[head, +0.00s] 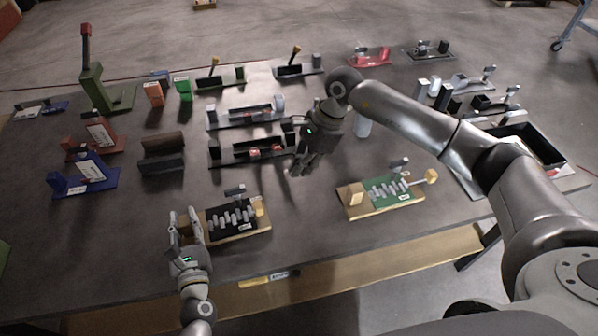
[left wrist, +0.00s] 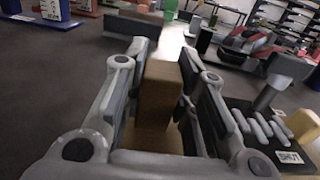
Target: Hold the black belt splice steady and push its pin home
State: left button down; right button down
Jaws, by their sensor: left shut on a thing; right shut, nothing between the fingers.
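The black belt splice (head: 230,218) lies on a wooden base near the table's front edge, with grey interlaced knuckles and a small grey post with a flat head (head: 235,190). A pale wooden knob (head: 257,206) shows at its right end. My left gripper (head: 187,224) is shut on the wooden block (left wrist: 160,92) at the splice's left end, which stands between the fingers in the left wrist view. The splice's knuckles (left wrist: 268,128) show there to the right, beside a "SHUT" label. My right gripper (head: 300,170) is shut and empty, above and right of the splice, apart from it.
A green belt splice (head: 385,190) on a wooden base, its knob sticking out right, sits to the right. Black fixtures with red parts (head: 250,150) stand behind, near my right gripper. A dark open bin (head: 530,145) is far right. Table between the two splices is clear.

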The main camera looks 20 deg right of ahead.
pick_arm(q)
jog(key=c, duration=1.1)
grip_release()
jog(key=shift+s, duration=0.1)
